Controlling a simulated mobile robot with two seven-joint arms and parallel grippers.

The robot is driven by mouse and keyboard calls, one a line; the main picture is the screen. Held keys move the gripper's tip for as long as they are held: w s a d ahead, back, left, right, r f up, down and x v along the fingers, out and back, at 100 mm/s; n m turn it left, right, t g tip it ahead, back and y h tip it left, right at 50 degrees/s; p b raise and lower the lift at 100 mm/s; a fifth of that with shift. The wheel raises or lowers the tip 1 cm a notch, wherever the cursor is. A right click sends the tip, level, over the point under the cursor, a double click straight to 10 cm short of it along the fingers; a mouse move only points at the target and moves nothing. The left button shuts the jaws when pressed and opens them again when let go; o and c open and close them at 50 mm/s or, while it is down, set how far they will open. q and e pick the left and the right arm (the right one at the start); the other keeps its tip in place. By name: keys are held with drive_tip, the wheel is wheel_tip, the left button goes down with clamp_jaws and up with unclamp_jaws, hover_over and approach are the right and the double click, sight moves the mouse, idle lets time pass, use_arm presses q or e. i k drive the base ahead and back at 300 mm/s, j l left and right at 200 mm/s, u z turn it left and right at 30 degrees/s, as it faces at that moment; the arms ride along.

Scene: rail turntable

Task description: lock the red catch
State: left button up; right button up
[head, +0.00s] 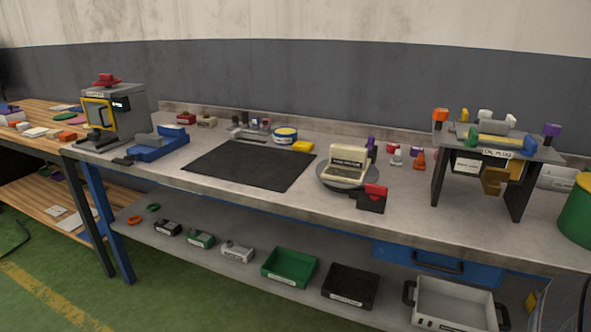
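The red catch (375,190) sits on top of a small black block (371,204) near the front edge of the grey bench. It appears tilted up from the block, but its exact position is hard to tell at this size. The block stands at the front right of a round grey turntable (346,182). A cream box-shaped unit (348,164) with a dark label stands on the turntable. Whether the catch touches the turntable's rim cannot be told. Neither of my grippers is in view.
A black mat (250,166) lies left of the turntable. A dark rack (498,150) with coloured pieces stands to the right. A grey machine (112,112) with a blue vise-like tool (158,146) stands at the left. Small coloured items sit behind the turntable. The bench front nearby is clear.

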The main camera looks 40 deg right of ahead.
sight(376, 192)
drive_tip(key=z, duration=1.7)
